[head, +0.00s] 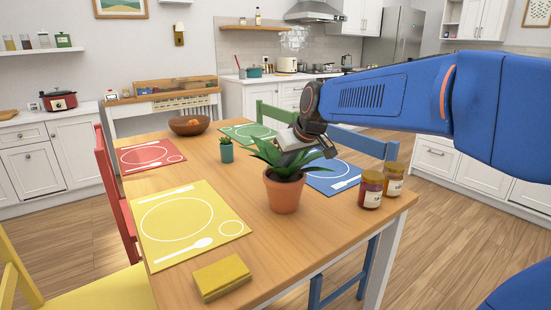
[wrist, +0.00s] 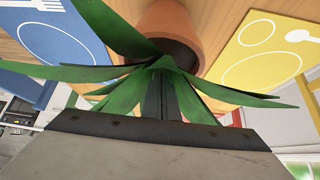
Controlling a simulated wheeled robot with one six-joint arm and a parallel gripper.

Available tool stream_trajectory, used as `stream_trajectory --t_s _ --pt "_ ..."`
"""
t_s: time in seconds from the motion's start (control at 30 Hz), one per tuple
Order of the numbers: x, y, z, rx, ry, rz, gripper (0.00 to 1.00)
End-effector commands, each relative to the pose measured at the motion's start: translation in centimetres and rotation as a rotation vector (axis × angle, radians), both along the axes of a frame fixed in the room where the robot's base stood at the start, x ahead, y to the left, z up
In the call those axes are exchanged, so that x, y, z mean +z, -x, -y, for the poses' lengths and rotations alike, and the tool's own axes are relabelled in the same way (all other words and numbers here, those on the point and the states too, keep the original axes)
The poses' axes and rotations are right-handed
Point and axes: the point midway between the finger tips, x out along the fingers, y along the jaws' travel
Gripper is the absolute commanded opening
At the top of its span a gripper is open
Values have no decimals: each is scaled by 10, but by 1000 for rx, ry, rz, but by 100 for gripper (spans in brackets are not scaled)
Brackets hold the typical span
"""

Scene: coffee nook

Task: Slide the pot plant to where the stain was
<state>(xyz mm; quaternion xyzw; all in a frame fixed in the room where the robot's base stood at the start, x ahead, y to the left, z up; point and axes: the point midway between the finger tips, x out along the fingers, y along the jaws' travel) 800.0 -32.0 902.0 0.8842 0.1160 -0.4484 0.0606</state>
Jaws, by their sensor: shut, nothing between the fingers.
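The pot plant (head: 285,190) is a terracotta pot with long green leaves, standing upright on the wooden table (head: 262,256) near its right part. In the wrist view its pot (wrist: 176,32) shows at the top with the leaves (wrist: 130,95) spread in front of it. My gripper (head: 296,155) is just behind the plant in the head view, among or against its leaves. Its fingers (wrist: 160,95) are shut and hold nothing; the leaves partly hide them. I cannot tell whether they touch the pot. No stain shows on the visible tabletop.
A yellow placemat (head: 190,222) lies left of the plant and a blue placemat (head: 333,178) lies behind right. Two jars (head: 370,190) stand at the right edge. A yellow sponge or cloth (head: 222,278) lies at the front. A small teal pot (head: 226,152) and a bowl (head: 189,125) stand farther back.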

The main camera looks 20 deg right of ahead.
Motion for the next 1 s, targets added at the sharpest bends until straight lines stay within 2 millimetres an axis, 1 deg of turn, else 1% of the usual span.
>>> stream_trajectory --t_s 0.03,0.4,0.6,0.77,1.0 --pt "-10 13 3 1 1 -22 0" --pt "-10 75 20 1 1 -22 0" --pt "-10 101 27 1 1 -22 0" --pt "-11 110 29 1 1 -25 0" --pt "-11 111 29 3 1 -25 0"
